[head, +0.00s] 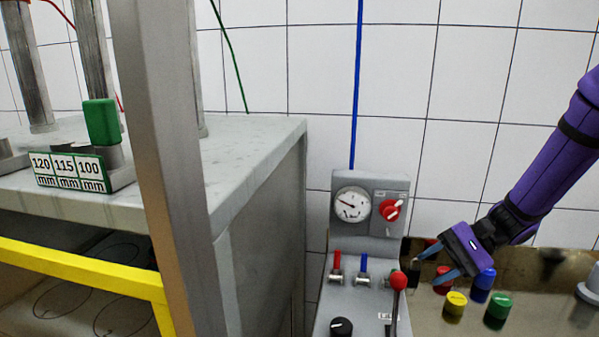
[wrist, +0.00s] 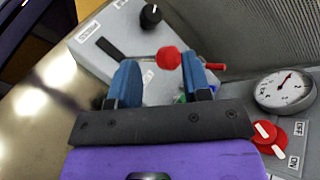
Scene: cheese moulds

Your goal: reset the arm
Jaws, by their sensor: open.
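My gripper (head: 433,265) is at the end of my purple arm on the right of the head view. Its two blue fingers are apart with nothing between them. It hangs above the bench, just right of the grey control panel. In the wrist view my gripper (wrist: 168,82) points toward the panel (wrist: 150,30), and the red ball of the lever (wrist: 168,58) shows beyond the gap between the fingers. I cannot tell from these views how far the fingers are from the panel.
The control panel (head: 369,230) carries a gauge (head: 352,204), a red switch (head: 390,210), a red-knobbed lever (head: 398,281) and a black knob (head: 341,327). Yellow (head: 455,304), green (head: 498,308), blue (head: 484,282) and red (head: 443,280) pieces stand on the bench. A metal post (head: 160,150) stands left.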

